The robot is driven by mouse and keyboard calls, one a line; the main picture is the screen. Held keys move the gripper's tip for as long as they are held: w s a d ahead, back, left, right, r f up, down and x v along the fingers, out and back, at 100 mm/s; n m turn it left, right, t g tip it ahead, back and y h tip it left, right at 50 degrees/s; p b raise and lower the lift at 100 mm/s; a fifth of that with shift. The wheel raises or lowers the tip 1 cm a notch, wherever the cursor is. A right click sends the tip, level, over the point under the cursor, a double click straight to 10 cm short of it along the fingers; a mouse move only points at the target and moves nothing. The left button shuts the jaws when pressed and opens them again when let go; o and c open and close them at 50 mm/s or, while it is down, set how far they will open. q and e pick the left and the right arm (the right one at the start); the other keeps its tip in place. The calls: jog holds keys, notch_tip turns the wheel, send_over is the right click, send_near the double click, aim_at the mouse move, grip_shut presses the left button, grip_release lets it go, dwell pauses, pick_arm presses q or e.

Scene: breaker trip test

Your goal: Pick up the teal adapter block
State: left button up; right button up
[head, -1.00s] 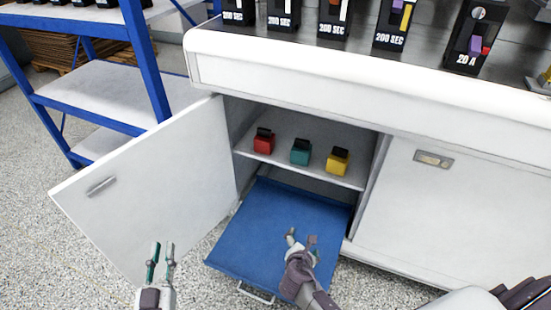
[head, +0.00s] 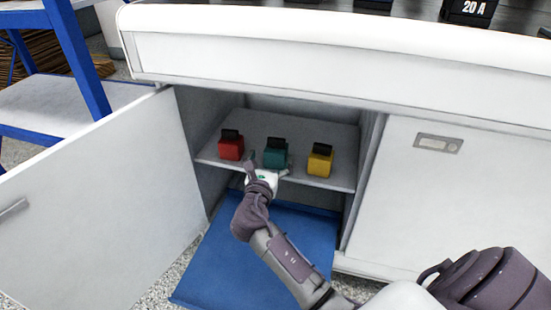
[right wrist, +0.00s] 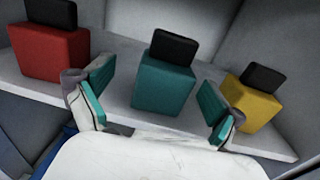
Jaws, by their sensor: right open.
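The teal adapter block (head: 275,154), with a black top piece, stands upright on the cabinet shelf between two other blocks. It also shows in the right wrist view (right wrist: 163,86), centred ahead of the fingers. My right gripper (head: 269,165) is at the shelf's front edge, just in front of the teal block. In the right wrist view the right gripper's teal-padded fingers (right wrist: 155,103) are spread apart, one on each side of the block's front, with nothing between them closed on. My left gripper is not in view.
A red block (head: 231,146) stands left of the teal one and a yellow block (head: 320,160) right of it, both on the same shelf (head: 215,157). The cabinet door (head: 110,190) is open at left. A blue pulled-out surface (head: 230,262) lies below the shelf.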

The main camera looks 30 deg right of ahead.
aim_at(277, 149)
jog(key=shift+w+d, duration=0.4)
jog(key=shift+d, duration=0.05)
jog(key=d, duration=0.1)
jog(key=w+d+b, duration=0.2)
jog(key=shift+f, duration=0.25)
jog(key=shift+w+d+b, duration=0.35)
jog(key=shift+b, duration=0.1)
jog(key=shift+w+d+r, duration=0.1)
jog(key=shift+w+d, duration=0.05)
jog(key=shift+w, duration=0.05)
jog(key=shift+c, duration=0.4)
jog(key=c, duration=1.6)
jog(key=shift+r, duration=0.25)
jog(key=shift+c, duration=0.5)
